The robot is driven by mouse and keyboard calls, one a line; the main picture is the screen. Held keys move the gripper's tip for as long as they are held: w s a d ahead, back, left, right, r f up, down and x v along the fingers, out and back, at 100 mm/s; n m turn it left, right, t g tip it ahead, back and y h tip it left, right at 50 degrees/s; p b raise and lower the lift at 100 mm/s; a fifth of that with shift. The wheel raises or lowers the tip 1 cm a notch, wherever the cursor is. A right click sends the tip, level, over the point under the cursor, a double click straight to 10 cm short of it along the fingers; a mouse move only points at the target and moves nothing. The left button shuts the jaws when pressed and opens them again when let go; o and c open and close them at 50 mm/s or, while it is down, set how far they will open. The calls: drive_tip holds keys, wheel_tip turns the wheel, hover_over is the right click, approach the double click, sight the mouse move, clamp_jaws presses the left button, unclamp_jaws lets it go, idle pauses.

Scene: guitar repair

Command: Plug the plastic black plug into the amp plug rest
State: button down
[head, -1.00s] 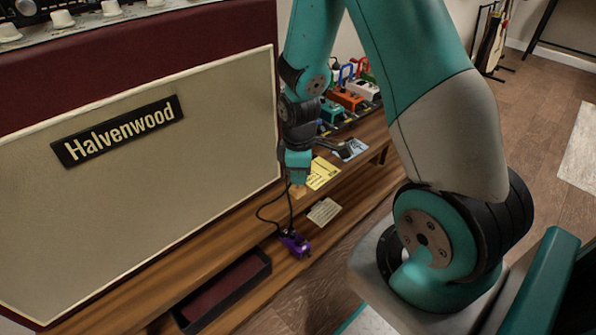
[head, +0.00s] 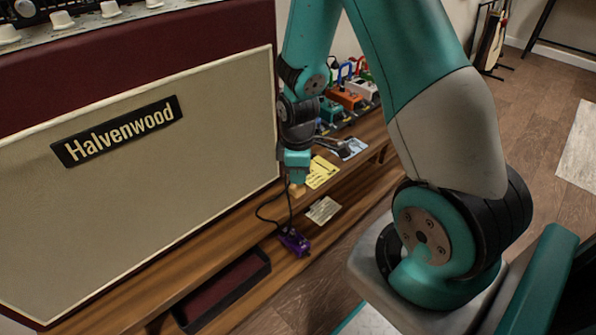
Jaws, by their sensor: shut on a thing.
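My gripper (head: 296,180) points down over the front edge of the wooden shelf, just right of the amp (head: 140,190) marked "Halvenwood". Its jaws are small and partly hidden by the wrist. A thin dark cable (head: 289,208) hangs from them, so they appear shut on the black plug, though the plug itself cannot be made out. A small tan block (head: 298,190), possibly the amp plug rest, shows right beneath the fingertips. I cannot tell whether the plug touches it.
A purple pedal (head: 293,242) sits on the lower shelf, by the cable's lower end. A pale card (head: 323,210) and an open dark tray (head: 222,290) are also there. A yellow card (head: 321,172) and several colourful pedals (head: 345,97) stand on the upper shelf, right and behind.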

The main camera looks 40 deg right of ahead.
drive_tip(key=shift+f+b, duration=0.7)
drive_tip(key=shift+f, duration=0.55)
idle(0.3)
drive_tip(key=c, duration=0.6)
unclamp_jaws()
drive_tip(key=shift+r, duration=0.1)
wheel_tip(320, 180, up, 8)
drive_tip(key=p, duration=0.7)
drive_tip(key=shift+p, duration=0.35)
